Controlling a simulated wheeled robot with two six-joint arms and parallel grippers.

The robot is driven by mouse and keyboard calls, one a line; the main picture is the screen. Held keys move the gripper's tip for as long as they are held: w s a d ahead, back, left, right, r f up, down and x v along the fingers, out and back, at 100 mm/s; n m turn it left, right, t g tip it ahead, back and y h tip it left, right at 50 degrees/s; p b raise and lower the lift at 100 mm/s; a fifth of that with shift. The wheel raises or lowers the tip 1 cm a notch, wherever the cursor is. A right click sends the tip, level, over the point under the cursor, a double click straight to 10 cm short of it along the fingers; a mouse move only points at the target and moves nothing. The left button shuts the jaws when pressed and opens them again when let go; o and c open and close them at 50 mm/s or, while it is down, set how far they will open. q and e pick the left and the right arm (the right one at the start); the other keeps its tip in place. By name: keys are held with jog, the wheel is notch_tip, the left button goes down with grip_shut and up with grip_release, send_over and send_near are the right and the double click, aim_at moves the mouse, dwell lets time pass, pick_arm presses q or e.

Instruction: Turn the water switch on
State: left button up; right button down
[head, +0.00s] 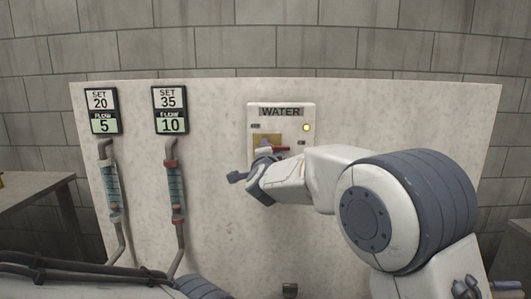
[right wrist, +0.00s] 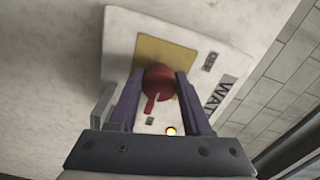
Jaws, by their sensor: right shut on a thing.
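The white water switch panel (head: 281,111) is on the pale board, with "WATER" across its top. Its red handle (head: 280,149) sits before a yellow plate (head: 262,139) and points right. A small lamp (head: 306,127) glows yellow. My right gripper (head: 262,165) is at the handle and partly hides it. In the right wrist view, the red knob (right wrist: 158,83) is between my right gripper's two purple fingers (right wrist: 156,98), which close on it. The lever points toward a small label (right wrist: 150,120), away from the "OFF" label (right wrist: 211,61). My left gripper is out of view.
Two flow displays (head: 101,111) (head: 170,110) hang left of the panel, above vertical flow tubes (head: 112,186) (head: 177,190) with grey pipes. A grey table (head: 35,190) stands at the far left. The board between the tubes and the panel is clear.

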jog(key=shift+c, duration=1.7)
grip_release()
jog(key=s, duration=1)
jog(key=shift+s, duration=0.2)
